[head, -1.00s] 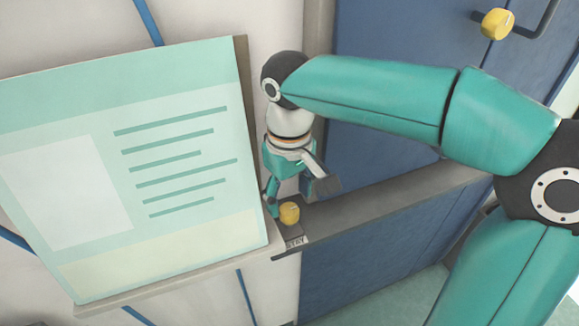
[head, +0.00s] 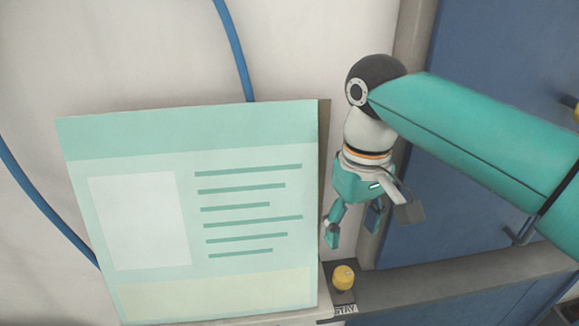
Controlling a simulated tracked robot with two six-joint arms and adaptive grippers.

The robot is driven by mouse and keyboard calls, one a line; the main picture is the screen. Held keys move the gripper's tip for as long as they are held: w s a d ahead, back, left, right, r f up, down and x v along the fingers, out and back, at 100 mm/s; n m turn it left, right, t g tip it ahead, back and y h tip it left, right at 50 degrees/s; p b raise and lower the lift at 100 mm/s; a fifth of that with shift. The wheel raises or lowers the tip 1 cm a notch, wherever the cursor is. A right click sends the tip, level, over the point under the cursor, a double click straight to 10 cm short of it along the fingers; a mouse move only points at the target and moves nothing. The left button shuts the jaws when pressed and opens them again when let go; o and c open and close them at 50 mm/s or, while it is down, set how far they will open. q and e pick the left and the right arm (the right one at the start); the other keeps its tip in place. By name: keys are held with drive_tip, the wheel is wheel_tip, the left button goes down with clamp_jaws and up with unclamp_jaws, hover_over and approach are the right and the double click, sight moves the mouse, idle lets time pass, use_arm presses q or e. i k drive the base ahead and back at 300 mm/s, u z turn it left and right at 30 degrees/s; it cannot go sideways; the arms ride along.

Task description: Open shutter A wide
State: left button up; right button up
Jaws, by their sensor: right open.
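My right gripper (head: 370,222) is open and empty. It points down above a yellow knob (head: 343,276), with a visible gap between its fingers and the knob. The knob sits on a dark plate labelled STAY (head: 345,309), on a grey ledge beside the board. A blue panel (head: 480,140) stands behind the gripper and my right arm. No label A shows, so I cannot tell whether this panel is shutter A or how far it stands open. My left gripper is out of view.
A pale green board (head: 190,140) with printed lines stands close to the left of the gripper. A grey rail (head: 440,280) runs right from the knob. A dark handle (head: 522,234) shows on the blue panel, partly behind my arm. A blue cable (head: 234,45) hangs on the pale wall.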

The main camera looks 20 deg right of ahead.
sight(522, 54)
drive_tip(key=k, duration=1)
